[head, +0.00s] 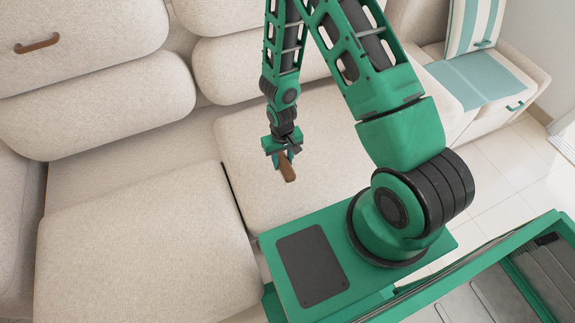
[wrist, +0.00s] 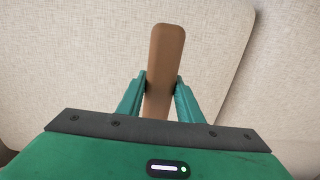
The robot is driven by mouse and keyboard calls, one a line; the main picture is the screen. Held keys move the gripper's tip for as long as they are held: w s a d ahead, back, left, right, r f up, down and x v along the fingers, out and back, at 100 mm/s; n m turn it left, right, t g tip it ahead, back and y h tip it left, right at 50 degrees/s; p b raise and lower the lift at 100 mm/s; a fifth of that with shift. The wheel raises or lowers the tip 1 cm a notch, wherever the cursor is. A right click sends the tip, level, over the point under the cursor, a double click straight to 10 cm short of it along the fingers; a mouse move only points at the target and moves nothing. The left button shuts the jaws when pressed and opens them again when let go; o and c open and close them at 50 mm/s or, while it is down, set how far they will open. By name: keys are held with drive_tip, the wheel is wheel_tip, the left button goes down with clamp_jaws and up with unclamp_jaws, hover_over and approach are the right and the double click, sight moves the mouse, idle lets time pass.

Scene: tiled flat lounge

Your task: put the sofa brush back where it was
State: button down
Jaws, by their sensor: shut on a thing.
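The sofa brush, seen as a brown wooden bar (head: 288,170), is held in my gripper (head: 283,154) above the sofa's seat cushions. In the wrist view the brush (wrist: 166,52) stands up between the two green fingers, which press on its sides, and its rounded far end sticks out past the fingertips. No bristles show, and its lower part is hidden behind my gripper's body. The beige sofa (head: 140,235) lies below. I cannot tell how high the brush is over the cushion.
A brown handle-like piece (head: 37,43) is on the left back cushion. A dark gap (head: 238,200) runs between two seat cushions. A striped cushion (head: 474,25) and a teal cloth (head: 481,78) are at the right. A green-framed crate (head: 480,290) stands at front right. The left seat is clear.

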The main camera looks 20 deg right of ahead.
drive_tip(key=shift+d+f, duration=0.25)
drive_tip(key=shift+d, duration=0.1)
drive_tip(key=shift+w+f, duration=0.1)
drive_tip(key=shift+f, duration=1.85)
drive_tip(key=c, duration=1.3)
unclamp_jaws()
drive_tip(key=shift+f, duration=0.1)
drive_tip(key=shift+o, duration=0.2)
